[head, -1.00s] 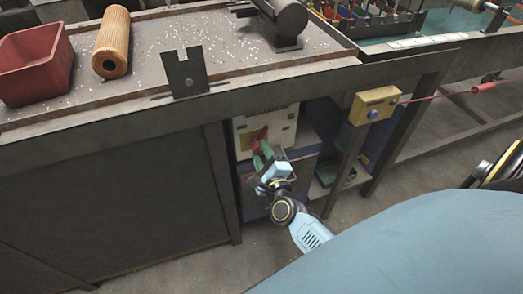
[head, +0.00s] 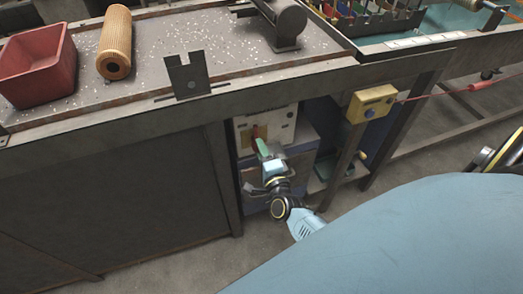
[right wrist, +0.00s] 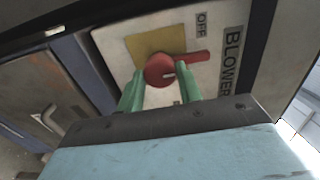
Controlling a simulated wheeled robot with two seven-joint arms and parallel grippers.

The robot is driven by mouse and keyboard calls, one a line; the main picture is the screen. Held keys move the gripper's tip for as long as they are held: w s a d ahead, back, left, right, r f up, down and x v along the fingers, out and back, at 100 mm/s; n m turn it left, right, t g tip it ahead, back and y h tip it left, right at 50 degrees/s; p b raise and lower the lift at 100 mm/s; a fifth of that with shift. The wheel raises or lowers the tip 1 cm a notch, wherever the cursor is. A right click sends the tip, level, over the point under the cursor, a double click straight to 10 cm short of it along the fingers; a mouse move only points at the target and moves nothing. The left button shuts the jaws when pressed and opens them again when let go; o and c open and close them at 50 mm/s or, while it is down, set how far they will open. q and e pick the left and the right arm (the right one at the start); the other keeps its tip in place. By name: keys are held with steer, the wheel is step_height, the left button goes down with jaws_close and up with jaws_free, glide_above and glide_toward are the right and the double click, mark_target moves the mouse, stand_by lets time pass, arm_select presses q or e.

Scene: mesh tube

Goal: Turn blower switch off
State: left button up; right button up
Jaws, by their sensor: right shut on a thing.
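The blower switch is a red rotary knob (right wrist: 162,71) with a red handle, on a pale panel (right wrist: 112,42) under the bench. In the right wrist view its handle points right, by the OFF label (right wrist: 202,24) and the BLOWER label (right wrist: 231,60). In the head view the red switch (head: 256,132) shows small and partly hidden behind my fingers. My right gripper (head: 261,147) is at the panel, its green fingers shut on the knob; they show on either side of its lower part in the right wrist view (right wrist: 160,92). My left gripper is not in view.
The bench's front edge (head: 120,122) hangs above my right gripper. A yellow box with a blue button (head: 371,104) is on a post to the right. A red bin (head: 38,65), an orange ribbed roll (head: 115,42) and a notched dark bracket (head: 187,76) are on the bench.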

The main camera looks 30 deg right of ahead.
stand_by(0.3)
steer(key=o, duration=1)
steer(key=shift+s, duration=0.1)
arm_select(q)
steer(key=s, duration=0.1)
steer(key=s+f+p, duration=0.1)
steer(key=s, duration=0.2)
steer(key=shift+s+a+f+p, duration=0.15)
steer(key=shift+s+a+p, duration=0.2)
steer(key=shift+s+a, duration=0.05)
arm_select(e)
steer(key=v, duration=1.3)
steer(key=shift+s, duration=0.15)
